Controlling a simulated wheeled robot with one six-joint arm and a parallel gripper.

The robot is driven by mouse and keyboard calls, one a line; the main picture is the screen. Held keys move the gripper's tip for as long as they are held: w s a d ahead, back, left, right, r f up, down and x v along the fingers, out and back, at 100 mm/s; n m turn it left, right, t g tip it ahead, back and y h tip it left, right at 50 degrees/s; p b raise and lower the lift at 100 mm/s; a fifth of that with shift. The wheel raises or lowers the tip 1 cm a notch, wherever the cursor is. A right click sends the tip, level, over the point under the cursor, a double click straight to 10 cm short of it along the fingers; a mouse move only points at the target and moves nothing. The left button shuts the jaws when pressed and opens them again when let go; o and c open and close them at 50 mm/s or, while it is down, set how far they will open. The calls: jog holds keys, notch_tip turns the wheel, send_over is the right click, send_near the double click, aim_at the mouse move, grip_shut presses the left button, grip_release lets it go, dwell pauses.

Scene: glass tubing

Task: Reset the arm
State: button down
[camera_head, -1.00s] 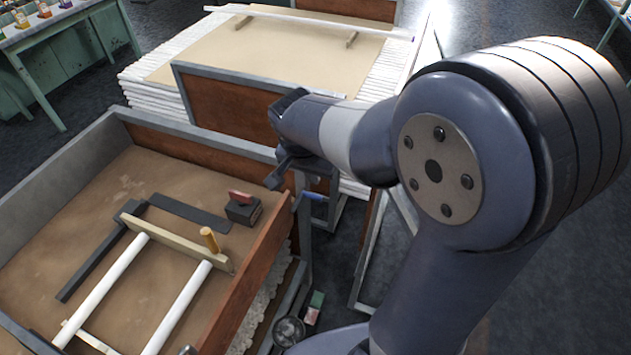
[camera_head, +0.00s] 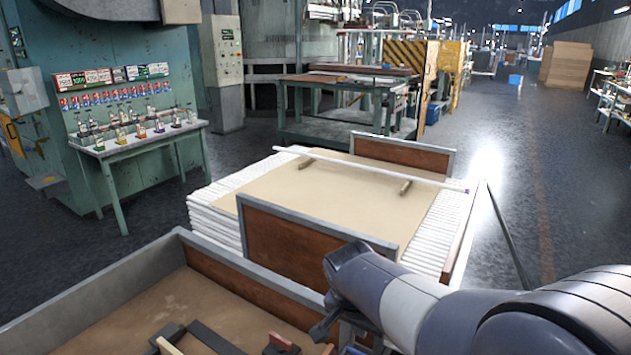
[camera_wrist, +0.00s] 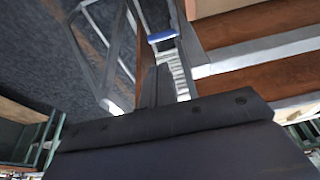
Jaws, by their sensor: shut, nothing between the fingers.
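My arm reaches in from the lower right of the head view. My gripper (camera_head: 322,330) hangs at the near right corner of the wooden crate, small and partly cut by the dark wrist housing. In the wrist view my gripper (camera_wrist: 158,75) shows as dark narrow fingers close together past the dark housing, with nothing held. The fingers appear apart from the crate and the metal frame behind them.
An open wooden crate (camera_head: 205,250) stands at the lower left, holding dark tools. Behind it is a pallet stack of white tubes (camera_head: 215,212) under a cardboard sheet (camera_head: 300,195), with a long white tube (camera_head: 370,170) on top. A green workbench (camera_head: 135,145) stands left.

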jog(key=w+d+f+p, duration=0.1)
jog(key=w+d+f, duration=0.4)
jog(key=w+f, duration=0.3)
jog(key=shift+p+x, duration=0.4)
jog(key=shift+x, duration=0.45)
jog(key=shift+d, duration=0.15)
